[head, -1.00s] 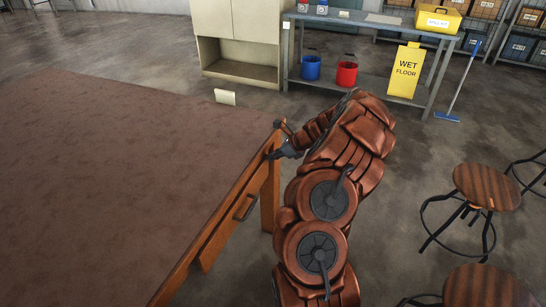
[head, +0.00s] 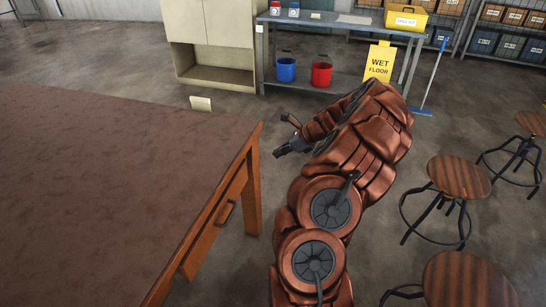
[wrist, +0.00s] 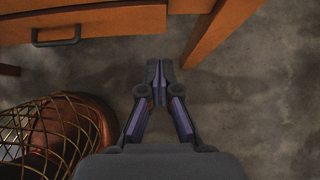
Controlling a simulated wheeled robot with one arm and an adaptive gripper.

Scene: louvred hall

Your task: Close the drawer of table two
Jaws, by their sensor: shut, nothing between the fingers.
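The brown-topped wooden table (head: 110,190) fills the left of the head view; no number on it is readable. Its drawer front, with a dark bar handle (head: 226,212), is under the right edge. In the wrist view the drawer front (wrist: 115,22) and handle (wrist: 57,36) show at upper left, beside a table leg (wrist: 220,28). I cannot tell how far the drawer stands out. My gripper (head: 278,153) is beyond the table's right corner, apart from it. In the wrist view its fingertips (wrist: 159,68) are together and empty, over floor, right of the handle.
Wooden-topped stools (head: 458,177) stand to the right of my arm. A metal bench (head: 345,32) with a blue bucket (head: 286,70), a red bucket (head: 321,74) and a yellow wet-floor sign (head: 379,62) is behind. A beige cabinet (head: 215,40) stands beside it. Floor between is clear.

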